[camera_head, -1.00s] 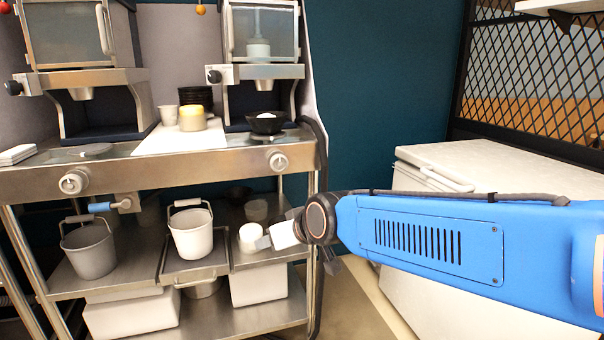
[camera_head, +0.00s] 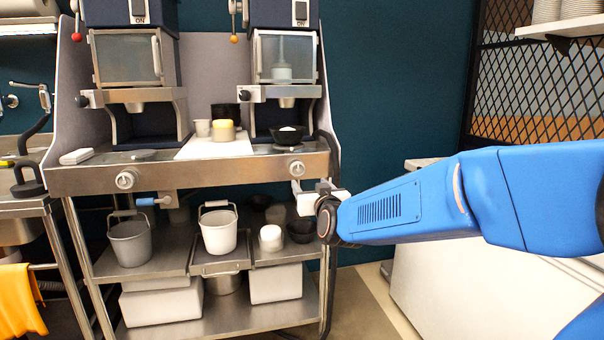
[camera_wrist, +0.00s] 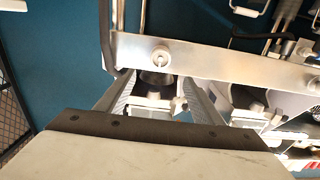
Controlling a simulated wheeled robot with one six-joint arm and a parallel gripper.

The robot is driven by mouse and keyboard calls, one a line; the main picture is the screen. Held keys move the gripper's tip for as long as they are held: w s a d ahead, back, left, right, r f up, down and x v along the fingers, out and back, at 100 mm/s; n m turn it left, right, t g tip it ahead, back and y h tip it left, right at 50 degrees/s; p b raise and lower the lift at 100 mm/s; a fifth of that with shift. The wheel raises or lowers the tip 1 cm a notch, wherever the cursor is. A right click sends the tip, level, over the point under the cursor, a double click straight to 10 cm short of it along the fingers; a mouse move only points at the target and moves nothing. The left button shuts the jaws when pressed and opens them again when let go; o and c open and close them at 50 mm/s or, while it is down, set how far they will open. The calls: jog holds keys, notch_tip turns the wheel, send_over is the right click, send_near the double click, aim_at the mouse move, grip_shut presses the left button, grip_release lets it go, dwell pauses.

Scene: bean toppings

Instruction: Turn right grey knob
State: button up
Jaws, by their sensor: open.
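The right grey knob (camera_head: 297,168) is a round metal knob on the front panel of the steel counter, at its right end. It also shows in the wrist view (camera_wrist: 160,57), near the middle and just beyond the fingertips. My gripper (camera_head: 297,187) is just below and in front of this knob in the head view. In the wrist view its two fingers (camera_wrist: 158,92) are spread apart with nothing held between them. The knob appears apart from the fingers. A similar left knob (camera_head: 126,179) sits further left on the same panel.
Below the panel, a shelf holds a grey bucket (camera_head: 130,243), a white bucket (camera_head: 217,232) and a white round container (camera_head: 271,238). Two machines stand above the counter (camera_head: 200,170). A white chest (camera_head: 440,280) stands at the right.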

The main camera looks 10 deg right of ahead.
aim_at(298, 170)
jog(key=w, duration=1.5)
jog(key=shift+w, duration=0.1)
jog(key=c, duration=1)
